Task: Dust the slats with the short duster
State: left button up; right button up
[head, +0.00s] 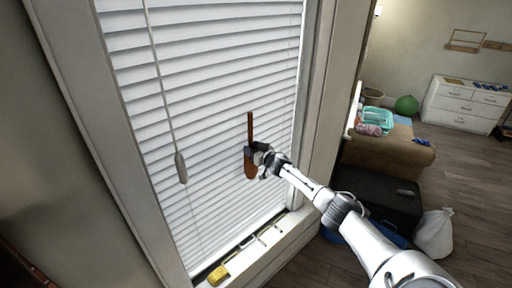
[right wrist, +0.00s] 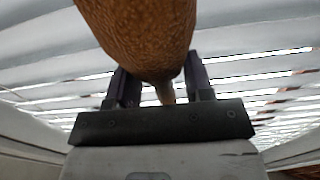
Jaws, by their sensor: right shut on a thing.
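The window slats (head: 215,95) are white and horizontal and fill the window frame in the head view. My right gripper (head: 258,156) is in front of their lower right part, shut on the short duster (head: 251,168). The duster is upright, with a thin brown stick pointing up and a wider orange-brown end below the fingers. In the right wrist view the duster's brown, textured end (right wrist: 140,35) fills the top middle, between the two dark fingers (right wrist: 160,88). The slats (right wrist: 50,80) lie behind it. I cannot tell whether the duster touches them. My left gripper is not in view.
A pull cord with a grey tassel (head: 181,168) hangs before the slats. On the sill lie a yellow-ended item (head: 218,275) and a long thin item. At right stand a brown sofa (head: 385,152), a black box (head: 375,195) and a white bag (head: 434,235).

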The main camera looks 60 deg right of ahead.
aim_at(233, 151)
jog(key=shift+w+a, duration=0.4)
jog(key=shift+a, duration=0.8)
jog(key=shift+w+a, duration=0.45)
jog(key=shift+a, duration=0.75)
jog(key=shift+w+a, duration=0.4)
jog(key=shift+a, duration=0.8)
jog(key=shift+a, duration=0.15)
jog(key=shift+v, duration=2.85)
jog(key=shift+v, duration=1.5)
